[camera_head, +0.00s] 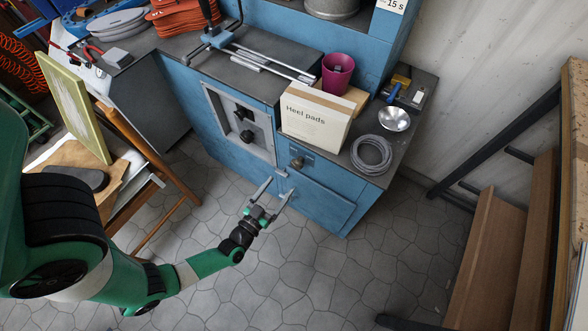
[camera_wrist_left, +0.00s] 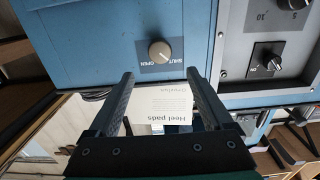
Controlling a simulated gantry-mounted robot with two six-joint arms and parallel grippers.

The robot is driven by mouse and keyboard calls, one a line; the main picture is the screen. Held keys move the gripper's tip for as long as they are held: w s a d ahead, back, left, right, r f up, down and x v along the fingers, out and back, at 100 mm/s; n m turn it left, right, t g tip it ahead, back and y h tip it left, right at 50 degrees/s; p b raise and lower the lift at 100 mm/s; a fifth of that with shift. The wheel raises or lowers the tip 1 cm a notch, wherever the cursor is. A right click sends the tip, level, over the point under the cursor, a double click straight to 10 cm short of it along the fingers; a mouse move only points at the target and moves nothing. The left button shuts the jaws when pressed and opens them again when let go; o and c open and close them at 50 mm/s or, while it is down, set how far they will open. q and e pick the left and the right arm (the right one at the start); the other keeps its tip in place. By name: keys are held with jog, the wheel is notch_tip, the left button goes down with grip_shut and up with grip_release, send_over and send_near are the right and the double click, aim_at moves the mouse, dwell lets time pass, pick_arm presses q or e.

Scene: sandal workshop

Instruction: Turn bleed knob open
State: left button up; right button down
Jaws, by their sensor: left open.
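In the head view the knob (camera_head: 297,162) shows brassy, just below the Heel pads box. My left gripper (camera_head: 279,187) is open and empty, in front of the cabinet and below the knob in the head view. In the left wrist view its spread fingers (camera_wrist_left: 160,73) point toward the knob, with no finger seen touching it. My right gripper is out of view.
The Heel pads box (camera_head: 315,116) stands at the cabinet top's front edge above the knob. A grey control panel (camera_head: 227,104) with black knobs is beside it. A wire coil (camera_head: 371,154) and a metal bowl (camera_head: 394,119) lie right. The tiled floor (camera_head: 300,265) in front is clear.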

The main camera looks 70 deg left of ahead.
aim_at(295, 165)
pick_arm(q)
jog(key=b+x, duration=0.2)
jog(key=x, duration=0.6)
jog(key=shift+w+a+f+b, duration=0.1)
jog(key=shift+w+a+b, duration=0.15)
jog(key=shift+w+b, duration=0.1)
jog(key=shift+w+a, duration=0.3)
jog(key=shift+w, duration=0.1)
jog(key=c, duration=1.3)
